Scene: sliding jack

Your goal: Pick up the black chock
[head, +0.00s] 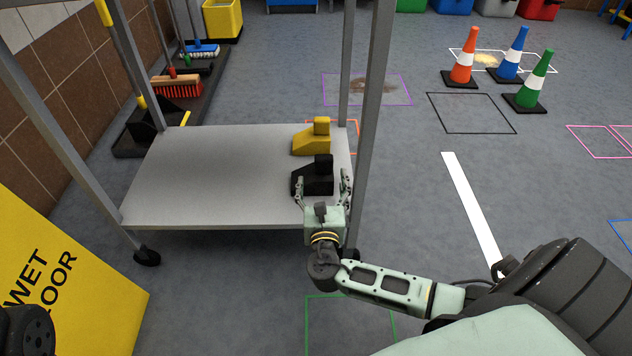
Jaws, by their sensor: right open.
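The black chock (315,178) sits on the lower grey shelf (215,180) of a wheeled cart, near its right front corner. It is wedge-shaped with a raised block on top. A yellow chock (314,142) of like shape stands just behind it. My right gripper (323,184) is open at the front of the black chock, with one finger at its left side and one at its right. Whether the fingers touch it I cannot tell. My left gripper is not in view; only a dark part of mine shows at the bottom left.
Cart posts (371,110) rise close to the right of the chocks. A yellow wet-floor sign (65,275) stands at the lower left. Brooms (177,84) stand at the back left. Traffic cones (463,60) stand at the back right. The left half of the shelf is bare.

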